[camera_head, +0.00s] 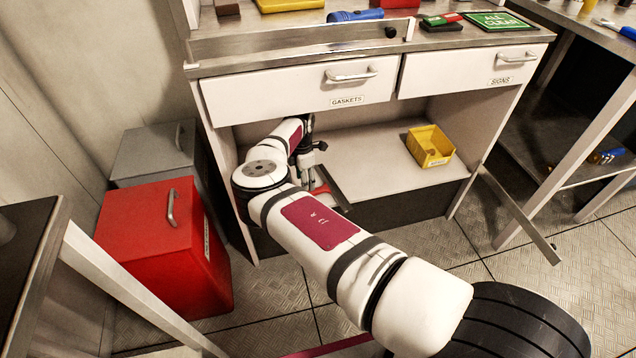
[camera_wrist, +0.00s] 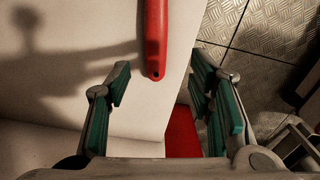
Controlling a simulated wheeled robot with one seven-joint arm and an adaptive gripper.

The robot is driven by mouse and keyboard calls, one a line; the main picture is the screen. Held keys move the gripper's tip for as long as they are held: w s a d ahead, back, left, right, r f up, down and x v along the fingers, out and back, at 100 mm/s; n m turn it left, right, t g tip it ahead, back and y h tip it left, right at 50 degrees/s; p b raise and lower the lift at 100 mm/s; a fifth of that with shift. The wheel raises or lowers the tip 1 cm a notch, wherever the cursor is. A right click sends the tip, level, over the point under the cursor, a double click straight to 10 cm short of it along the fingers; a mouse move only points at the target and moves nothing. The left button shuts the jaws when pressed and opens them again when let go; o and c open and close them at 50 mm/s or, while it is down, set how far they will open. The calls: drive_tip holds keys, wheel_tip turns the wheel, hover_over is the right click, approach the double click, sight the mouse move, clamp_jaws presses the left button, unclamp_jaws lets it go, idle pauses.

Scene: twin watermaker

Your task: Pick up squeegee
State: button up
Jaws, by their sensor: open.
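A red handle (camera_wrist: 156,40), which looks like the squeegee's, lies on the pale shelf in the wrist view. Its rounded end with a small hole points toward my gripper, and its far end runs out of the top of the picture. My gripper (camera_wrist: 168,95) is open, with green-padded fingers apart on either side of the line of the handle. The handle's end is just ahead of the fingers, and nothing is between the pads. In the head view, my arm reaches into the cabinet under the gaskets drawer and hides most of the gripper. A bit of red (camera_head: 321,188) shows beside it.
The pale shelf (camera_head: 375,170) holds a yellow bin (camera_head: 430,145) on the right. The gaskets drawer (camera_head: 300,88) and signs drawer (camera_head: 470,68) are above my arm. A red box (camera_head: 150,240) and grey box (camera_head: 150,150) stand on the floor at left.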

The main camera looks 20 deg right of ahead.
drive_tip(key=f+b, duration=0.1)
drive_tip(key=f, duration=0.1)
drive_tip(key=f+b, duration=0.1)
drive_tip(key=f, duration=0.2)
drive_tip(key=f+b, duration=0.1)
drive_tip(key=f, duration=0.1)
drive_tip(key=shift+w+d+f, duration=0.2)
drive_tip(key=shift+w, duration=0.1)
clamp_jaws()
